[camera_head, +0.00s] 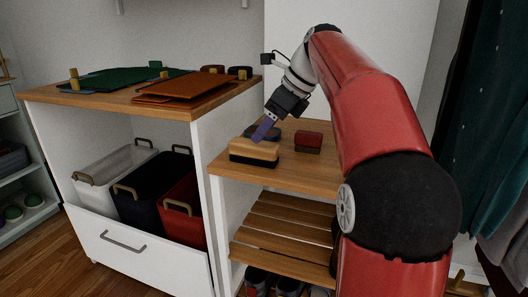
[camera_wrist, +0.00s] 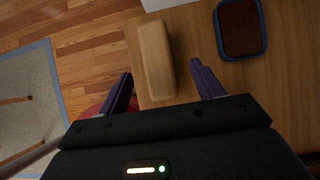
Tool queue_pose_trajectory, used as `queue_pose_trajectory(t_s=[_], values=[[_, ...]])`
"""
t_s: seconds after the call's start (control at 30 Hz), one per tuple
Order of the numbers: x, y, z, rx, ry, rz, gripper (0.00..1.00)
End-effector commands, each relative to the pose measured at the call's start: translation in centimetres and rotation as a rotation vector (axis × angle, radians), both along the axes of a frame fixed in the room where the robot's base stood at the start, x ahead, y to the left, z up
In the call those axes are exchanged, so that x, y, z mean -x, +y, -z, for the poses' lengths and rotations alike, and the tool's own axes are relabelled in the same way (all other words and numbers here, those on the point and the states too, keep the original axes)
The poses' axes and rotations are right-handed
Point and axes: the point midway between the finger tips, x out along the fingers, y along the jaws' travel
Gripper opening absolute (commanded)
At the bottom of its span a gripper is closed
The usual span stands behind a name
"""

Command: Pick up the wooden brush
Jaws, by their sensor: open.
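The wooden brush (camera_head: 254,149) lies on the wooden shelf top, near its left front edge, with a pale wooden body over a dark underside. In the wrist view its pale block (camera_wrist: 156,60) lies lengthwise, ahead of and between the fingers of my gripper (camera_wrist: 160,88). My gripper (camera_head: 265,132) is pointed down just above the brush in the head view. The fingers are apart, with nothing held between them. Whether a finger touches the brush cannot be told.
A dark red block-like item (camera_head: 308,142) sits right of the brush. The wooden shelf top (camera_head: 318,178) is clear in front. A taller white cabinet (camera_head: 228,160) stands left.

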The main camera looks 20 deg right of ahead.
Motion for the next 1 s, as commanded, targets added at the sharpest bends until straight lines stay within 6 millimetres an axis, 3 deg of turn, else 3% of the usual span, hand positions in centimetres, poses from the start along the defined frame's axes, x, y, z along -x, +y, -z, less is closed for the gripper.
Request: queue_pose_trajectory(t_s=[0.53,0.87,1.0], values=[[-1.8,3.2,5.8,-0.006,0.006,0.008,0.66],[-2.2,3.6,6.4,-0.004,0.004,0.008,0.66],[-2.2,3.6,6.4,-0.004,0.004,0.008,0.52]])
